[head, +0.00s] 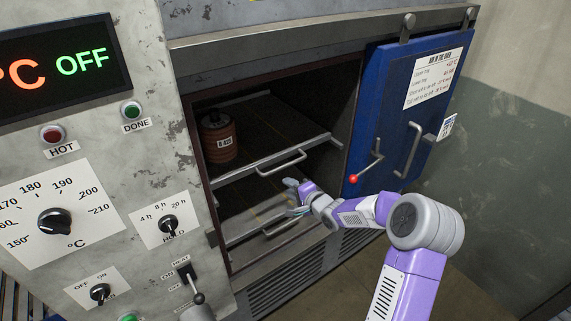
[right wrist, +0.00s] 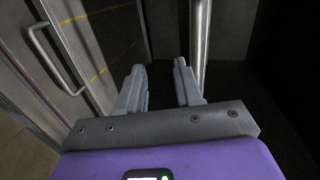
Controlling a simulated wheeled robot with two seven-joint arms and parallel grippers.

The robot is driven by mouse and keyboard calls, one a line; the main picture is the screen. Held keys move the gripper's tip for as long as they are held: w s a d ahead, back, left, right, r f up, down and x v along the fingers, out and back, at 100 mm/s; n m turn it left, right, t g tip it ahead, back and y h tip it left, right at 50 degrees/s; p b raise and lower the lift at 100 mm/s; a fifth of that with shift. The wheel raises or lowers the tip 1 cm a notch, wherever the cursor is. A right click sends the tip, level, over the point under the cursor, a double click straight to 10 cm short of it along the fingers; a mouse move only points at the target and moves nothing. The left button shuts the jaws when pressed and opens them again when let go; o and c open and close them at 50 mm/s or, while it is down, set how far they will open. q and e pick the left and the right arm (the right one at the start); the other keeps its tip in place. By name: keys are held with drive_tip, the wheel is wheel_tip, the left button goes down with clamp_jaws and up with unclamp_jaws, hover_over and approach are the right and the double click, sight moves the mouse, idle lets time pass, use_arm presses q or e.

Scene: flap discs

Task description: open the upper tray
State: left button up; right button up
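The upper tray (head: 262,163) sits inside the open oven, with a bar handle (head: 287,163) on its front edge. The lower tray (head: 252,229) lies beneath it, with its own handle (head: 285,224). My right gripper (head: 293,197) is open and empty, just below the upper tray's handle and apart from it. In the right wrist view the spread fingers (right wrist: 160,68) have nothing between them. A metal bar (right wrist: 200,45) stands just right of them there; I cannot tell which part it is. My left gripper is not in view.
A stack of brown discs (head: 218,140) on a post stands at the back left of the upper tray. The blue door (head: 408,110) is slid right, its red-tipped lever (head: 367,162) near my right arm. The control panel (head: 95,205) borders the opening on the left.

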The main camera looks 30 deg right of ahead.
sight(285, 166)
wheel_tip(285, 166, up, 4)
drive_tip(key=d, duration=0.3)
drive_tip(key=shift+m+t+h, duration=0.3)
drive_tip(key=shift+m+t, duration=0.1)
drive_tip(key=shift+m, duration=0.1)
drive_tip(key=x, duration=0.7)
drive_tip(key=shift+w+a+r+b, duration=0.15)
drive_tip(key=shift+w+r+b, duration=0.05)
drive_tip(key=shift+w+b, duration=0.2)
clamp_jaws()
